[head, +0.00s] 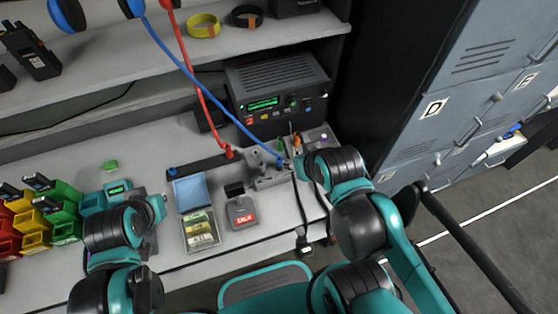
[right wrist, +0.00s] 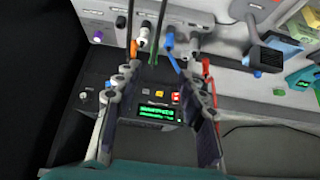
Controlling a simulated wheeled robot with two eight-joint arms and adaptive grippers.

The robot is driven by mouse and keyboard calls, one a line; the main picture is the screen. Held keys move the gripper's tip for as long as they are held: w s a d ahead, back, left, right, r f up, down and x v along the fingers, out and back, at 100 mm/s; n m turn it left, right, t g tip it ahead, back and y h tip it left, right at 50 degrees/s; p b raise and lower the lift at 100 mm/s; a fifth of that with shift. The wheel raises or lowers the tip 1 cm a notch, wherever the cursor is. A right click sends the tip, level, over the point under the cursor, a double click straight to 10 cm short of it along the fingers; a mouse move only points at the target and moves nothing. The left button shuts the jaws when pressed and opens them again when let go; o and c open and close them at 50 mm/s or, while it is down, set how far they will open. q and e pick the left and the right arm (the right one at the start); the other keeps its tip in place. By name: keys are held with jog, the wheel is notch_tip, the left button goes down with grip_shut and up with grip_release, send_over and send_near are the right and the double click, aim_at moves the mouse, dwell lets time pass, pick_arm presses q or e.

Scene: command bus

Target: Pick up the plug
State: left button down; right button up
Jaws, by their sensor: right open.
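Several cable ends could be the plug, and I cannot tell which one is meant. A black plug (head: 303,243) on a black cable hangs at the desk's front edge. A blue plug (head: 281,163) sits at the grey socket block (head: 270,178), and a red plug (head: 229,153) stands to its left. The right wrist view shows a blue plug (right wrist: 168,41) beyond the jaws. My right gripper (head: 294,161) is beside the grey block; in the wrist view its fingers (right wrist: 163,82) are spread with nothing held. My left gripper (head: 158,205) is over the desk's left part, its fingers unclear.
A black radio unit (head: 278,85) with a green display stands behind the block. A blue-lidded box (head: 191,194) and a grey device with a red label (head: 241,212) lie to its left. Coloured bins (head: 66,220) are far left, lockers (head: 480,75) right. Cables cross above the desk.

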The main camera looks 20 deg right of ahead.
jog(key=shift+o, duration=0.4)
jog(key=m+g+p, duration=0.3)
jog(key=m+g, duration=0.4)
jog(key=m, duration=0.2)
send_over(279, 157)
jog(key=f, duration=0.4)
jog(key=d+f, duration=0.1)
jog(key=f, duration=0.1)
jog(key=shift+w+f, duration=0.15)
jog(key=shift+w+a+f+m, duration=0.1)
jog(key=shift+f+m, duration=0.4)
jog(key=shift+f, duration=0.15)
jog(key=f+b, duration=0.1)
jog(key=f, duration=0.1)
jog(key=f+b, duration=0.1)
jog(key=f, duration=0.3)
jog(key=shift+s+a+f+b, duration=0.25)
jog(key=shift+a+f+b, duration=0.05)
jog(key=shift+a+b, duration=0.1)
jog(key=shift+f, duration=0.5)
